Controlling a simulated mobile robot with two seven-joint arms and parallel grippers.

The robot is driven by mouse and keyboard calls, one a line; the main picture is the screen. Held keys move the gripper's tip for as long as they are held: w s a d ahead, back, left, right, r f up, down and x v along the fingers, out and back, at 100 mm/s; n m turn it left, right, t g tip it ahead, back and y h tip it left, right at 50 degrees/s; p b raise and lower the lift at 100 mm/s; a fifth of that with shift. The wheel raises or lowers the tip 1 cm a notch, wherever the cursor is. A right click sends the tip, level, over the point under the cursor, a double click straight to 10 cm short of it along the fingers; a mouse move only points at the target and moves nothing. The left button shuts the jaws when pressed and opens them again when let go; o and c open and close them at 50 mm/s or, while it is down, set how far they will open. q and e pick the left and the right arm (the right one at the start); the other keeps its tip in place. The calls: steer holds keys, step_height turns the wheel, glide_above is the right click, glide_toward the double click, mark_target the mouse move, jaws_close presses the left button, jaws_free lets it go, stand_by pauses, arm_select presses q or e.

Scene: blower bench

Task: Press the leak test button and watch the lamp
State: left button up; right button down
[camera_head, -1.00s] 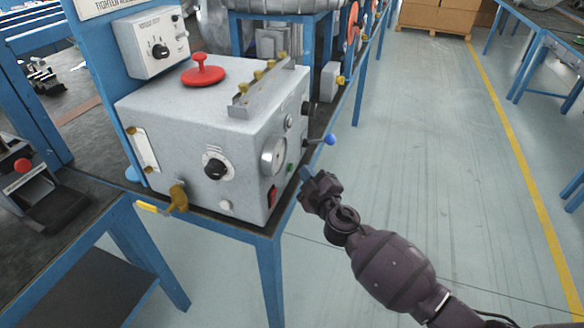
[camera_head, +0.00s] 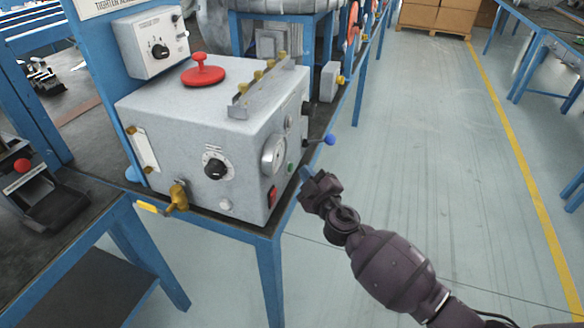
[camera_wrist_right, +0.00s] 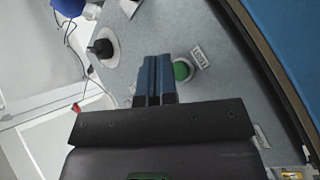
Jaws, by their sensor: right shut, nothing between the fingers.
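The grey test box (camera_head: 190,120) stands on the bench. On its right side is a small green button (camera_head: 291,168). In the right wrist view the green button (camera_wrist_right: 182,70) sits beside a small label (camera_wrist_right: 200,57) that seems to read TEST. My right gripper (camera_head: 306,174) is shut and empty just off that side. Its blue fingertips (camera_wrist_right: 154,62) appear right beside the button in the wrist view; I cannot tell whether they touch the panel. I cannot make out which part is the lamp, or any lit lamp. My left gripper is not in view.
A round gauge (camera_head: 273,156), a red switch (camera_head: 272,195) and a blue-knobbed lever (camera_head: 329,139) are close to the right gripper. A black knob (camera_wrist_right: 100,47) shows in the wrist view. A brass valve (camera_head: 178,197) sticks out in front.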

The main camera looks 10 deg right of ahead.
steer(key=shift+w+a, duration=0.1)
steer(key=shift+a, duration=0.05)
steer(key=shift+w+a, duration=0.15)
steer(key=shift+a, duration=0.1)
steer(key=shift+w+a, duration=0.2)
steer(key=shift+a, duration=0.1)
stand_by(0.8)
steer(key=shift+s+d, duration=0.1)
steer(key=shift+d, duration=0.05)
steer(key=shift+s+d, duration=0.35)
steer(key=shift+d, duration=0.15)
steer(key=shift+d, duration=0.15)
steer(key=shift+s+d, duration=0.7)
steer(key=shift+d, duration=0.3)
steer(key=shift+s+d, duration=0.7)
steer(key=shift+d, duration=0.25)
